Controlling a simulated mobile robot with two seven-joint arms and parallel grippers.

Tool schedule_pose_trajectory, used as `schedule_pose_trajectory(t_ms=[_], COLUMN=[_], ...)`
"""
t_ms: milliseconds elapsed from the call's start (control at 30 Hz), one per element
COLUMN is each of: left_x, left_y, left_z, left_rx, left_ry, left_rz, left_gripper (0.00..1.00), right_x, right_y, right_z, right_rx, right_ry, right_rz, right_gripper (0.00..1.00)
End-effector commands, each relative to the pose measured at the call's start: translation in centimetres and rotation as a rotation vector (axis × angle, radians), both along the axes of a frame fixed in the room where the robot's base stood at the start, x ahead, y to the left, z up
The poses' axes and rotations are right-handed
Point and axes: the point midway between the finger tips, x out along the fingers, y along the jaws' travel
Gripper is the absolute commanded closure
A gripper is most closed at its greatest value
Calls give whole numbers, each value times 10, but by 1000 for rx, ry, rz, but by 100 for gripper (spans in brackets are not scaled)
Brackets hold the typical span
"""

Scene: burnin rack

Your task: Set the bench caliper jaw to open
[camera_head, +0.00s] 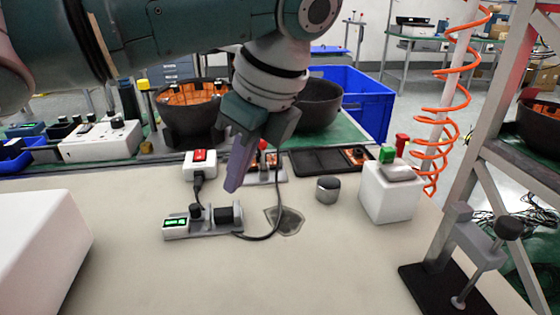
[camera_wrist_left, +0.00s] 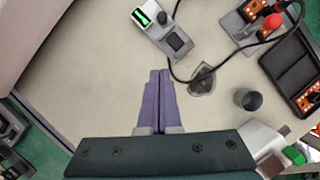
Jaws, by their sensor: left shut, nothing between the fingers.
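What looks like the bench caliper (camera_head: 203,221) is a small grey device with a green-lit display, a dark knob and a black block, lying on the pale bench top. It also shows in the left wrist view (camera_wrist_left: 163,31), near the top. The jaw's setting cannot be made out. My left gripper (camera_head: 234,187) is shut and empty, its purple fingers pointing down above and just behind the caliper in the head view. In the left wrist view its fingertips (camera_wrist_left: 159,73) are together, apart from the caliper. My right gripper is not in view.
A black cable loops beside the caliper, near a dark flat patch (camera_head: 285,221). A dark cylinder (camera_head: 327,190), a white block (camera_head: 388,194) with a green top piece and a red-switch box (camera_head: 200,164) stand around. A large white box (camera_head: 40,245) is at left. The front bench is clear.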

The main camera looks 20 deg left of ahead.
Motion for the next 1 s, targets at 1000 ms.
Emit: schedule_pose_trajectory(t_ms=[1000], left_x=[8], left_y=[75], left_z=[-86], left_rx=[0], left_ry=[-1], left_rz=[5], left_gripper=[100], right_x=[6], right_y=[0], right_z=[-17], right_rx=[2], right_ry=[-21], right_rz=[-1], right_gripper=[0])
